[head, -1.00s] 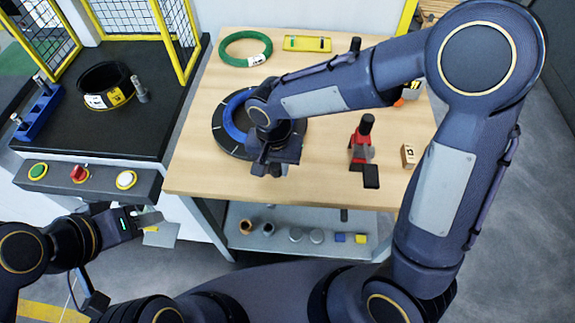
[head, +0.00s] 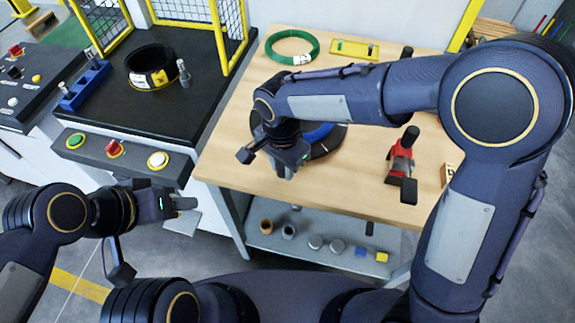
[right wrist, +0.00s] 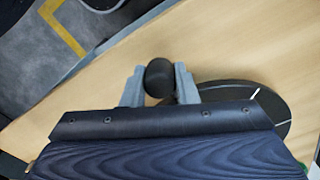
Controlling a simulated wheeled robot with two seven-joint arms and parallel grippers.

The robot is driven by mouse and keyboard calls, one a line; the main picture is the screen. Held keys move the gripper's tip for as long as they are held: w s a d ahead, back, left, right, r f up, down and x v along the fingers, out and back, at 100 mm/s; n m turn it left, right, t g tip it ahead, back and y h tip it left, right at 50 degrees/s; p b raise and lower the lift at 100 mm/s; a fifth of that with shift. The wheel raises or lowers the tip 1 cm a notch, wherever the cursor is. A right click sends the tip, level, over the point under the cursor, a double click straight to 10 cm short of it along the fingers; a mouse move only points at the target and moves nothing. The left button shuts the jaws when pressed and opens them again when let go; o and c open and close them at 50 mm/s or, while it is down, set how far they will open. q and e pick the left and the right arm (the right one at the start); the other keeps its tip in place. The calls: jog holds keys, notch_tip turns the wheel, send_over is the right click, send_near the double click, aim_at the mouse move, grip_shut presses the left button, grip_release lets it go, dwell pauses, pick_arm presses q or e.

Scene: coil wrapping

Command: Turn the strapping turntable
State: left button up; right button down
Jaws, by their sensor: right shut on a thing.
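The strapping turntable (head: 338,142) is a dark disc with white marks on the wooden bench, and a blue coil (head: 318,134) lies on it. My right arm hides much of both in the head view. My right gripper (head: 286,170) is at the turntable's front left edge. In the right wrist view its two grey fingers are shut on a round black knob (right wrist: 159,78), with the turntable (right wrist: 240,93) showing behind and to the right. My left gripper (head: 184,203) hangs apart, below the button panel; its finger gap cannot be made out.
A red and black tool (head: 401,160) stands right of the turntable. A green coil (head: 291,47) and a yellow tray (head: 354,49) lie at the back. A black coil (head: 151,69) sits on the dark left station.

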jog(key=shift+a, duration=0.1)
dwell(0.4)
jog(key=c, duration=1.1)
grip_release()
jog(key=shift+r, duration=0.1)
notch_tip(320, 180, up, 8)
jog(key=shift+f, duration=0.15)
